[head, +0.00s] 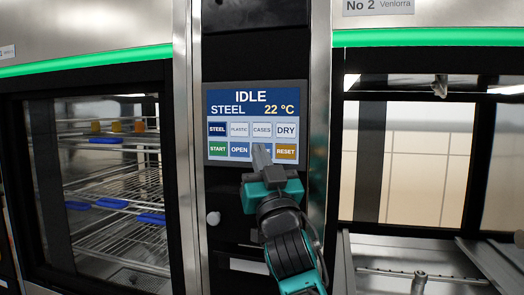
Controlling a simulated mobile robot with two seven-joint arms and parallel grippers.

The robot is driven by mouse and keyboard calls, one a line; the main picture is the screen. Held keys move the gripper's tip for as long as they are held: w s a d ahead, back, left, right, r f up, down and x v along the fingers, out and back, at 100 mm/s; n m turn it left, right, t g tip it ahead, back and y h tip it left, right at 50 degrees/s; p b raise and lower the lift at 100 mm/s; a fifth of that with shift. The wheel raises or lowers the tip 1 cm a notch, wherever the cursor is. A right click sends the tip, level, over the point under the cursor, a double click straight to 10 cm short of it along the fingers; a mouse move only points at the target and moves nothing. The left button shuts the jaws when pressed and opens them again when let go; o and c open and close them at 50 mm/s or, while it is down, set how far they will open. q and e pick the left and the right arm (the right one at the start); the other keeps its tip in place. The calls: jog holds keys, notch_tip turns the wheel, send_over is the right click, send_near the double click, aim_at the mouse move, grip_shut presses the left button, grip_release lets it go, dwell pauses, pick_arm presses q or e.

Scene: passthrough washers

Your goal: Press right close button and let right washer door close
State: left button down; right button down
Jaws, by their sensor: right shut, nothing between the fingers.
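The control panel (256,103) stands between two washers. Its screen reads IDLE, STEEL and 22 °C. The bottom row of buttons shows START, OPEN (239,150), a blue button (265,144) mostly hidden behind my gripper, and RESET (285,152). That hidden button sits where a close button would be. My right gripper (262,152) is shut and empty, its fingertips in front of this button; I cannot tell whether they touch it. The right washer (428,39), marked No 2, appears open at the front, with its inside showing. My left gripper is not in view.
The left washer (100,55) shows wire racks (120,185) with blue and orange pieces behind glass. A steel post (188,150) edges the panel on the left and another (319,120) on the right. A small white knob (213,218) sits below the panel.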

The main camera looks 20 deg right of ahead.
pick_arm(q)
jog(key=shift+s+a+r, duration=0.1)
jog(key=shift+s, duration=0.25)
pick_arm(e)
jog(key=shift+w+d+r, duration=0.1)
jog(key=shift+d+r, duration=0.3)
jog(key=shift+r, duration=0.1)
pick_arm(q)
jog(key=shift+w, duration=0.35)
pick_arm(e)
jog(key=shift+a+f, duration=0.1)
jog(key=shift+f, duration=0.2)
dwell(0.4)
jog(key=shift+s+a+f, duration=0.3)
jog(key=shift+s, duration=0.1)
jog(key=shift+s+a, duration=0.5)
jog(key=shift+s, duration=0.25)
jog(key=shift+s+a, duration=0.5)
jog(key=shift+s, duration=0.25)
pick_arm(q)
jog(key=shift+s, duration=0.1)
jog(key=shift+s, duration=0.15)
pick_arm(e)
jog(key=shift+s, duration=0.1)
